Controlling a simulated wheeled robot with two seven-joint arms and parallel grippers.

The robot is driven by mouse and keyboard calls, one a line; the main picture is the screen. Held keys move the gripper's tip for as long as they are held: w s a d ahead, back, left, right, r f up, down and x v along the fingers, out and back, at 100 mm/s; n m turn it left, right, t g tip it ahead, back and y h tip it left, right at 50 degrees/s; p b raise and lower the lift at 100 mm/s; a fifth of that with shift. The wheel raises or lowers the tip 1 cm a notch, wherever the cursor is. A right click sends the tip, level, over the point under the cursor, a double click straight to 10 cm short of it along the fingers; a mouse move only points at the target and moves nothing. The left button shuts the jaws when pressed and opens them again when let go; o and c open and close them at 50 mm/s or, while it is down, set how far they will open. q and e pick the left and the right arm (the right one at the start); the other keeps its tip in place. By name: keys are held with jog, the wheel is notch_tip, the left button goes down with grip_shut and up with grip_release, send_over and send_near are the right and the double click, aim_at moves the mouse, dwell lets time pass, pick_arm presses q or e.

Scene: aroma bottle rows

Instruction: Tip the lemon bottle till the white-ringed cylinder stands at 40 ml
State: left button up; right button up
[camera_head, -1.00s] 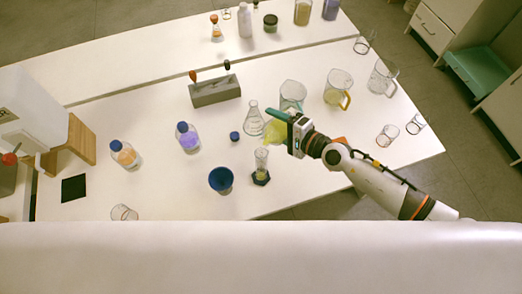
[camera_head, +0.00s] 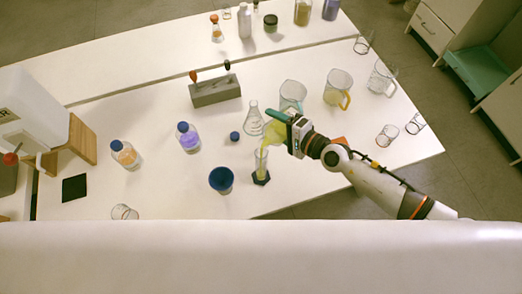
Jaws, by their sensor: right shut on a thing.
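My right gripper (camera_head: 287,124) is shut on the lemon bottle, a clear vessel with yellow liquid (camera_head: 273,131). The bottle is tilted, its mouth end down and to the left, above the measuring cylinder (camera_head: 261,161). Yellow shows between the bottle's lower end and the cylinder, like a stream running in. My left gripper is not in view.
A blue cup (camera_head: 221,180) stands left of the cylinder, with a blue cap (camera_head: 234,136) behind it. A conical flask (camera_head: 253,118) and a beaker (camera_head: 293,95) stand close behind the held bottle. Blue-capped bottles with purple (camera_head: 189,138) and orange (camera_head: 125,155) contents stand further left.

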dwell(1.1)
jog(key=shift+f+b, duration=0.25)
jog(key=shift+b, duration=0.2)
jog(key=b, duration=0.1)
jog(key=m+b, duration=0.1)
jog(key=b, duration=0.1)
jog(key=shift+w+f+m+y, duration=0.1)
jog(key=shift+f+m+y, duration=0.2)
jog(key=shift+r, duration=0.1)
